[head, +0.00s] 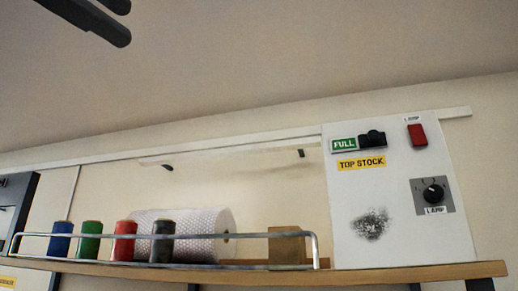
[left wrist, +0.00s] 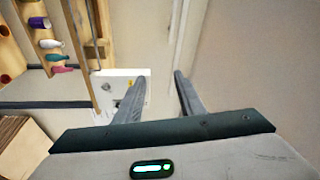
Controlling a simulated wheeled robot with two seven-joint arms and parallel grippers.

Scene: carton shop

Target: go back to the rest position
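My left gripper (head: 118,22) shows at the top left of the head view, raised high against the plain wall and ceiling area, well above the shelf. In the left wrist view my left gripper (left wrist: 160,92) has its two dark fingers spread apart, with nothing between them. It is open and empty. My right gripper shows in neither view.
A wooden shelf (head: 400,274) with a metal rail carries several coloured spools, a bubble-wrap roll (head: 205,222) and a brown block (head: 286,247). A white panel (head: 350,200) with switches stands at right. The left wrist view shows a rack of coloured items (left wrist: 52,44) at left.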

